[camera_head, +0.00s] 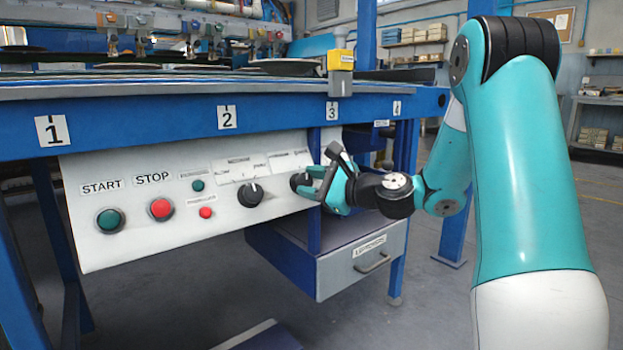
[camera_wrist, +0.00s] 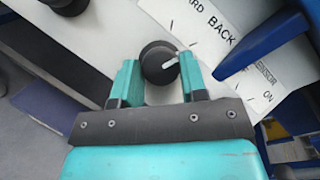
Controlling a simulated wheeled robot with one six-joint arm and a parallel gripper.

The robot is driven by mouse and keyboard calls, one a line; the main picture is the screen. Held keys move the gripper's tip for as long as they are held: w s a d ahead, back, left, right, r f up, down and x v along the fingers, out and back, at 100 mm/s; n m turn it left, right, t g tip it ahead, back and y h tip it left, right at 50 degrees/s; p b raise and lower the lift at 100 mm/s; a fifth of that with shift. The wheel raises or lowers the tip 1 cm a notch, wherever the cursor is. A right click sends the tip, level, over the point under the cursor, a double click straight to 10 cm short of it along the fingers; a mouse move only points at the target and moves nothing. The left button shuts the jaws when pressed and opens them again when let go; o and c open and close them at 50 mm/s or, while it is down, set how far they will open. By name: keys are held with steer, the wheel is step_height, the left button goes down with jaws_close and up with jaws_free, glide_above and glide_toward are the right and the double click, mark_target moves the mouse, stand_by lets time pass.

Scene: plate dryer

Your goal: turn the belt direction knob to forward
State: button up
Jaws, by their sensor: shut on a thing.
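The black round knob (camera_wrist: 158,62) with a white pointer mark sits on the white control panel (camera_wrist: 190,20). In the wrist view its pointer slants up and to the right, on the side of the "BACK" lettering; the other word is cut off to "ARD". My gripper (camera_wrist: 160,75) has one teal finger on each side of this knob and is shut on it. In the head view the same knob (camera_head: 299,181) is the right one of two black knobs, partly hidden by my gripper (camera_head: 316,184).
The other black knob (camera_head: 250,195) is left of my gripper. Further left are the red stop button (camera_head: 161,209) and green start button (camera_head: 110,220). A grey drawer (camera_head: 362,262) and blue frame posts stand close below and right. Open floor lies to the right.

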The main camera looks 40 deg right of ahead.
steer(key=n+g+p, duration=0.1)
steer(key=n+p, duration=0.1)
steer(key=n+g+y+p, duration=0.1)
steer(key=n+p, duration=0.1)
steer(key=p, duration=0.1)
steer(key=r+n+g+y+p, duration=0.1)
steer(key=n+p, duration=0.1)
steer(key=n, duration=0.1)
steer(key=shift+d+g+p, duration=0.25)
steer(key=shift+g+p, duration=0.05)
steer(key=shift+g, duration=0.1)
steer(key=n+g+p, duration=0.1)
steer(key=n+p, duration=0.2)
steer(key=shift+w, duration=0.15)
steer(key=shift+d+f+n+g+p, duration=0.1)
steer(key=shift+f+n+g+p, duration=0.05)
steer(key=shift+n+g+p, duration=0.55)
steer(key=shift+f, duration=0.1)
steer(key=o, duration=0.9)
steer(key=p+v, duration=0.6)
steer(key=v, duration=1.1)
steer(key=shift+d+p, duration=0.2)
steer(key=shift+p, duration=0.15)
